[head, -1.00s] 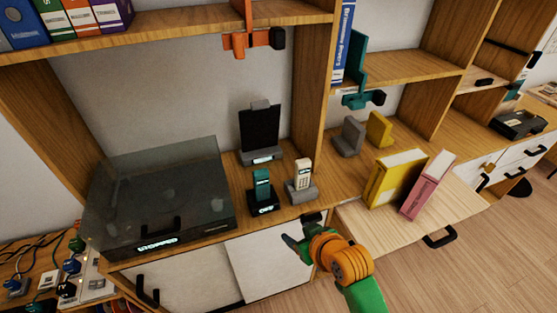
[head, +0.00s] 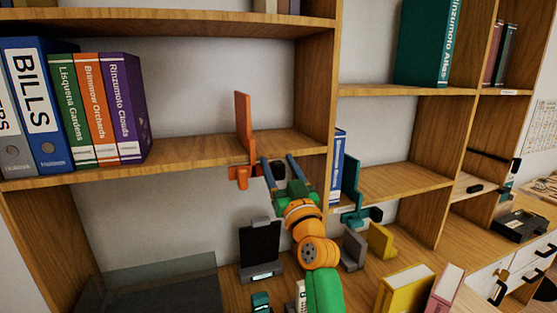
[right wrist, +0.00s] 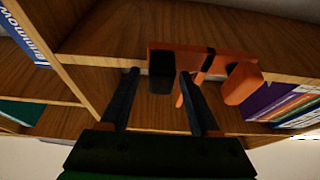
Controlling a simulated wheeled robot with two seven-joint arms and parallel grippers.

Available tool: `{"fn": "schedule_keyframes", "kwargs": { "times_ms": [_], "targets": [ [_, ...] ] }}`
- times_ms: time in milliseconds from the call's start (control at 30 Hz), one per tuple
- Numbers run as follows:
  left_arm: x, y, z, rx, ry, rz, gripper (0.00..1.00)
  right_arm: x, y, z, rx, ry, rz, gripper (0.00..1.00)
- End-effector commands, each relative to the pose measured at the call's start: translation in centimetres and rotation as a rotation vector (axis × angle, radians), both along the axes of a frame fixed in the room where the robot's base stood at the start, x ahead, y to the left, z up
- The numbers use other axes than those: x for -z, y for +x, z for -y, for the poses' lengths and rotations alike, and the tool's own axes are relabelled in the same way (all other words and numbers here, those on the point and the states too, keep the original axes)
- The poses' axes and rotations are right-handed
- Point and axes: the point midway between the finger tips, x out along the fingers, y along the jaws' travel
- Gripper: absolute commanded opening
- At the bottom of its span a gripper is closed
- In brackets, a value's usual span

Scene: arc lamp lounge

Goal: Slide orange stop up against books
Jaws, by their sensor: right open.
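The orange stop (head: 243,128) has an upright plate on the middle-left shelf and a clamp with a black block below the shelf's front edge. The books (head: 97,105), in green, orange and purple, stand upright at the shelf's left, with a clear gap between them and the stop. My right gripper (head: 278,160) is open, pointing up at the stop's right end. In the right wrist view the stop (right wrist: 222,62) is ahead, and its black block shows between the two open fingers, apparently not squeezed. The books (right wrist: 285,102) show at the right there. My left gripper is not in view.
Blue and grey binders (head: 38,100) stand left of the books. A wooden upright (head: 318,90) bounds the shelf at right. A teal stop (head: 352,185) is in the neighbouring bay. A dark phone stand (head: 260,248) is below. The shelf between books and stop is bare.

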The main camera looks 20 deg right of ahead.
Motion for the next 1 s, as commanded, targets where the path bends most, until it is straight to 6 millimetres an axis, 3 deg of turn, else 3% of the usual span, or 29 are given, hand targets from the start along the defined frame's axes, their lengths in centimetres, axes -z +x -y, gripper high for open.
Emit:
{"fn": "schedule_keyframes", "kwargs": {
  "times_ms": [333,367,567,600,1000],
  "targets": [
    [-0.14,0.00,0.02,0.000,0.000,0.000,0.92,-0.12,0.46,-0.01,0.001,0.000,-0.001,0.62],
    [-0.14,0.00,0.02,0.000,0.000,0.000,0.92,-0.12,0.46,0.00,0.001,0.000,-0.001,0.57],
    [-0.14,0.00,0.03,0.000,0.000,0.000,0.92,-0.10,0.45,-0.01,0.000,0.000,-0.001,0.03],
    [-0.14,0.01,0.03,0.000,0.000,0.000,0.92,-0.10,0.45,-0.01,0.000,0.000,-0.001,0.00],
    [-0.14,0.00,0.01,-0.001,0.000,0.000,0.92,-0.08,0.44,-0.02,0.000,0.000,-0.002,0.00]
  ]
}}
